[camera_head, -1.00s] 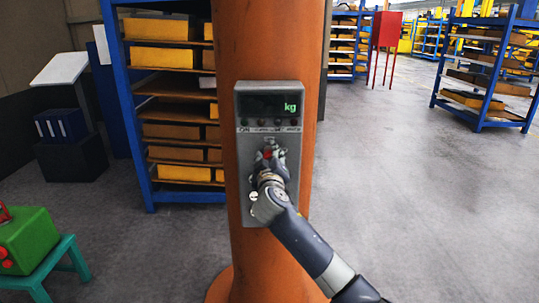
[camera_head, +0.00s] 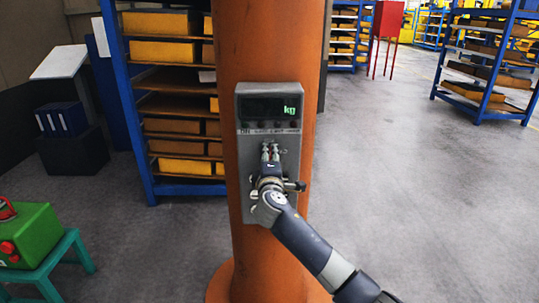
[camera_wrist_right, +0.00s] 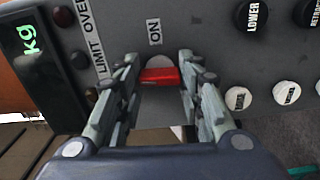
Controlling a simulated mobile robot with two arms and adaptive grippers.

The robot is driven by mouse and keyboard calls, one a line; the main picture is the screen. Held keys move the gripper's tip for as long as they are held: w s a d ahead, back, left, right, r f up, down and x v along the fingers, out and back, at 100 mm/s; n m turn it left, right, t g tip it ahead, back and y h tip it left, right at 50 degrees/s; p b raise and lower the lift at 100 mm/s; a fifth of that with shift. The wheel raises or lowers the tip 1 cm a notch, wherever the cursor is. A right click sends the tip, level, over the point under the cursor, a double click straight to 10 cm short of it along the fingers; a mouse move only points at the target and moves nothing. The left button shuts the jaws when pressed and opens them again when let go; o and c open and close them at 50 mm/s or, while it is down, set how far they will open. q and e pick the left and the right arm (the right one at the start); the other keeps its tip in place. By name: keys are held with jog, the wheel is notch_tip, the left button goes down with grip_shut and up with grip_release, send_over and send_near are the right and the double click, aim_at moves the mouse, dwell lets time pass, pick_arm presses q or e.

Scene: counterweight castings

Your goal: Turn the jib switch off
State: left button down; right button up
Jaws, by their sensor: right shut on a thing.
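The grey control box (camera_head: 287,215) is fixed to the orange column, its display lit with green "kg". My right gripper (camera_head: 269,152) is at the middle of its face and hides the switch in the head view. In the right wrist view, the red jib switch (camera_wrist_right: 160,76) sits on a round pale base below the "ON" label (camera_wrist_right: 154,32). The right gripper (camera_wrist_right: 160,72) has one finger on each side of the red switch and is shut on it. My left gripper is in neither view.
Near the switch are the black LOWER knob (camera_wrist_right: 252,15) and several white buttons (camera_wrist_right: 238,98). The orange column (camera_head: 270,45) stands before a blue shelf rack (camera_head: 121,95). A green box (camera_head: 33,235) rests on a teal stool (camera_head: 50,255). Open floor lies to the right.

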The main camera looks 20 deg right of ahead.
jog(key=shift+n, duration=0.5)
jog(key=o, duration=1.1)
jog(key=shift+c, duration=0.2)
jog(key=v, duration=1.2)
